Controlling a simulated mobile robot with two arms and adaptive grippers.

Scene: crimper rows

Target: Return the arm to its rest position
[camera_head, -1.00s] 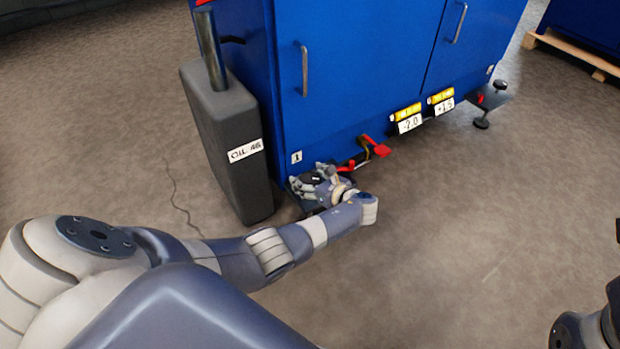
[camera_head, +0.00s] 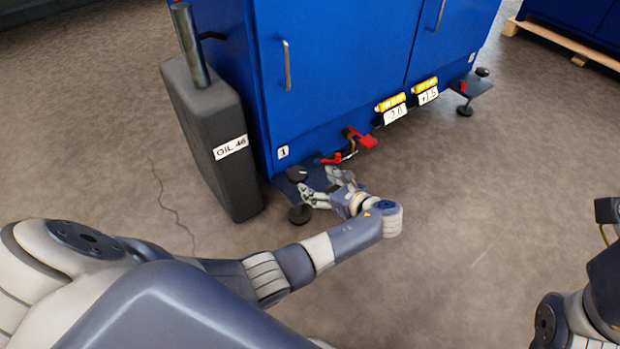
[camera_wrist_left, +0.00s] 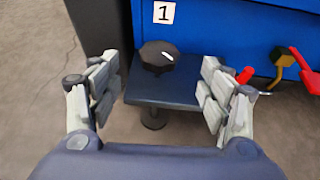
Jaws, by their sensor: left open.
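My left arm (camera_head: 345,243) reaches from the lower left to the blue cabinet's front left corner. My left gripper (camera_head: 324,186) is open and empty, close to the floor beside the dark foot plate (camera_head: 281,184). In the left wrist view my left gripper (camera_wrist_left: 160,88) has its fingers wide apart. The foot plate (camera_wrist_left: 180,92) with its black knob (camera_wrist_left: 160,55) lies beyond and between them, and no grip on it shows. Dark parts of my right arm (camera_head: 590,318) show at the right edge; its fingers are not seen.
The blue cabinet (camera_head: 340,60) stands ahead, with a red valve handle (camera_head: 361,138) low on its front. A grey oil tank (camera_head: 210,140) stands at its left. The floor (camera_head: 450,240) right of my left arm is clear.

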